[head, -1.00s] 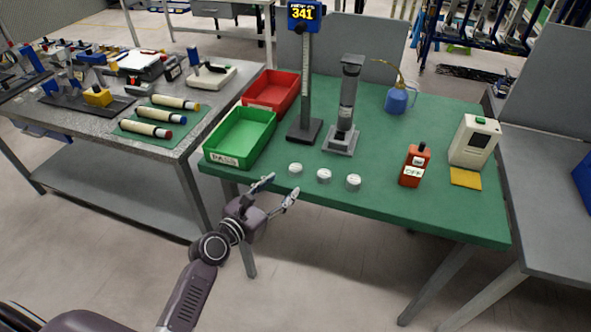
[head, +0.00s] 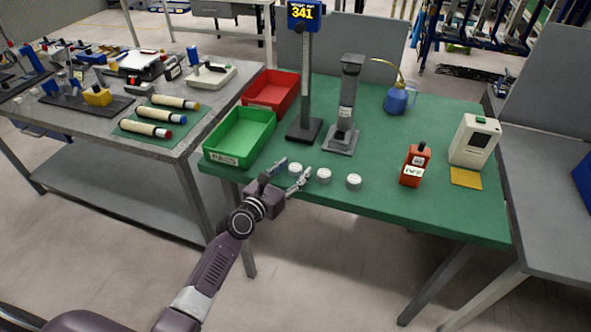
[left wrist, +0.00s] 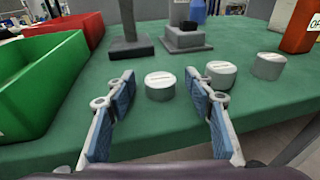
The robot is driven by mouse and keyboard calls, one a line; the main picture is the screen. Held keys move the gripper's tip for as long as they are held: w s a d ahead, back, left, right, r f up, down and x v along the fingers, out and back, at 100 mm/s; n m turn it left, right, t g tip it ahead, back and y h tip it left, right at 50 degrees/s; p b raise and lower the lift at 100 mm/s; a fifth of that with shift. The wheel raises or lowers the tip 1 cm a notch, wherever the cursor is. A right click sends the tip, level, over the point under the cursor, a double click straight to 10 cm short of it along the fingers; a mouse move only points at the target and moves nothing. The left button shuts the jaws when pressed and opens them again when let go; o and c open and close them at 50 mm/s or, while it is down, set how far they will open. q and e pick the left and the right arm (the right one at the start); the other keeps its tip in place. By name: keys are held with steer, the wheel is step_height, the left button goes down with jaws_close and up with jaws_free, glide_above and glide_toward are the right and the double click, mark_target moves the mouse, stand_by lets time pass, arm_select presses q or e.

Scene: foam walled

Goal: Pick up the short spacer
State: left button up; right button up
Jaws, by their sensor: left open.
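Three short silvery round spacers stand in a row near the front edge of the green table. The left spacer (head: 295,168) lies just ahead of my left gripper (head: 291,172). The middle spacer (head: 324,176) and the right spacer (head: 354,181) are further right. I cannot surely tell which is the short one. In the left wrist view the left spacer (left wrist: 160,86) is between and slightly beyond the fingertips of my open left gripper (left wrist: 165,88), apart from both. The middle spacer (left wrist: 220,74) is just beyond the right finger. My right gripper is not in view.
A green bin (head: 240,137) and a red bin (head: 271,91) sit at the table's left. A height gauge (head: 305,130) and a grey stand (head: 341,140) rise behind the spacers. An orange bottle (head: 415,165) and a pale instrument (head: 473,142) are at the right.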

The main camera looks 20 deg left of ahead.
arm_select(q)
steer(key=c, duration=1.2)
steer(key=shift+c, duration=0.2)
steer(key=shift+r, duration=0.15)
